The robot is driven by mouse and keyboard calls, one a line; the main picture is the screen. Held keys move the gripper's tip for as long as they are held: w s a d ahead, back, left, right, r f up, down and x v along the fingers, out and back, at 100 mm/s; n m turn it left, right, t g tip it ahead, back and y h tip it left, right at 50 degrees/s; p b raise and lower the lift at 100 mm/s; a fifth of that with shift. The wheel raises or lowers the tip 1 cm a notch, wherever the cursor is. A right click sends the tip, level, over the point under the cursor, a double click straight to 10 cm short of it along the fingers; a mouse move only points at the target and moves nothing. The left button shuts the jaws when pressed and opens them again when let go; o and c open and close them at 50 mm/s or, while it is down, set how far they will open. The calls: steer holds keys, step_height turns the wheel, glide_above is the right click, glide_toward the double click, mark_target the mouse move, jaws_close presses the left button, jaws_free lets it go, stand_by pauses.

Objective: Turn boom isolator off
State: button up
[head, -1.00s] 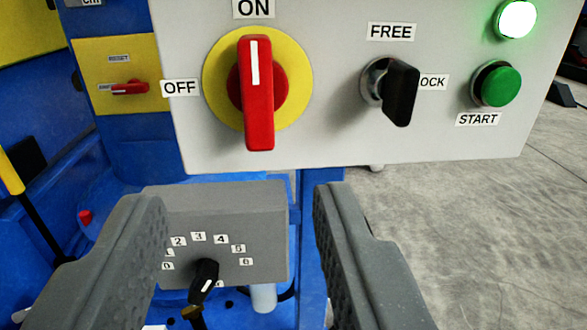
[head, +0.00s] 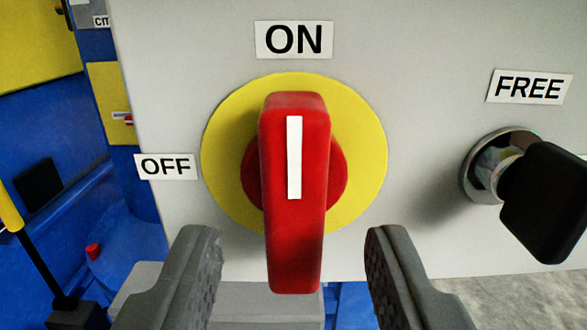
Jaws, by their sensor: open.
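The boom isolator looks to be the large red rotary handle (head: 295,240) on a round yellow plate (head: 228,150), on a light grey panel (head: 410,60). Its white line is vertical and points up to the ON label (head: 293,39). The OFF label (head: 166,166) is to the left of the plate. My gripper (head: 295,255) is open. One finger is on each side of the handle's lower end in the picture, with gaps on both sides. I see no contact with the handle.
A black key-like knob (head: 547,200) sticks out at the right under the FREE label (head: 528,87). A yellow-topped lever (head: 10,205) stands at the lower left before blue machinery. A grey box (head: 250,305) lies below the panel, partly behind my gripper.

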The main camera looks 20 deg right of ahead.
mark_target(294, 231)
steer(key=shift+b+x, duration=0.3)
steer(key=shift+x, duration=1.25)
jaws_close()
